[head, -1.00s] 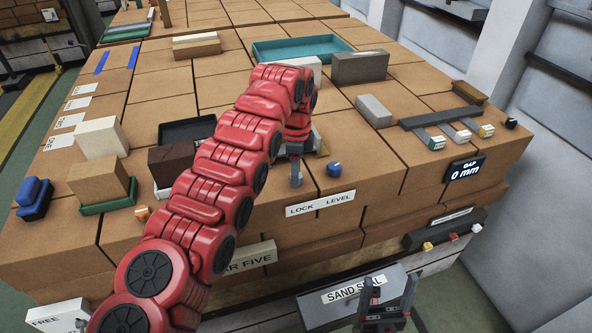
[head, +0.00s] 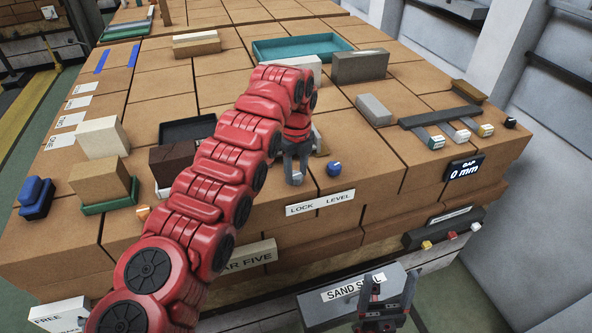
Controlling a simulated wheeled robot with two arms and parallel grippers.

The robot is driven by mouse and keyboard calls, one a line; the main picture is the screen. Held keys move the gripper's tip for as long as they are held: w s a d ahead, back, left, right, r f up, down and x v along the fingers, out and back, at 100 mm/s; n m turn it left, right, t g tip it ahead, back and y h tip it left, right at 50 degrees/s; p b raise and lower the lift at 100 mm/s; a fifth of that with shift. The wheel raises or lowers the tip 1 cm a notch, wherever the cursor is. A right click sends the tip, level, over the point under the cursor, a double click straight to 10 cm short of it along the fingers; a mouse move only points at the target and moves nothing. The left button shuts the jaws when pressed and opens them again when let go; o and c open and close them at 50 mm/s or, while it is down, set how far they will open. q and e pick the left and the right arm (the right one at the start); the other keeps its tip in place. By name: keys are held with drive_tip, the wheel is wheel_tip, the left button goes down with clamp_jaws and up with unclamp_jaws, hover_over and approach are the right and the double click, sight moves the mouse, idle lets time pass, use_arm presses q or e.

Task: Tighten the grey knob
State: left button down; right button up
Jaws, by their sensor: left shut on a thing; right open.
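My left gripper (head: 296,174) points down at the front edge of the brick top, just above the LOCK end of a white LOCK / LEVEL label (head: 320,203). It is shut on the grey knob, which is mostly hidden between the dark fingers and hard to tell from them. A blue knob (head: 334,169) stands just right of it, above the word LEVEL. My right gripper (head: 385,292) is open and empty at the bottom of the head view, in front of the SAND SEAL block.
A grey SAND SEAL block (head: 322,315) lies low in front. A GAP display (head: 464,169) reads 0 mm at the right. A teal tray (head: 300,44), loose bricks such as a grey one (head: 373,110), and a dark gauge bar (head: 440,116) stand on the brick top.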

sight(297, 175)
use_arm(q)
drive_tip(key=shift+m, duration=0.3)
idle(0.4)
drive_tip(key=shift+c, duration=1.9)
unclamp_jaws()
drive_tip(key=shift+r, duration=0.1)
drive_tip(key=shift+r, duration=0.4)
wheel_tip(297, 175, up, 5)
drive_tip(key=shift+d+f+p, duration=0.1)
drive_tip(key=shift+d+p, duration=0.05)
drive_tip(key=shift+p, duration=0.4)
wheel_tip(297, 175, up, 12)
drive_tip(key=p, duration=1.1)
drive_tip(key=shift+f, duration=0.15)
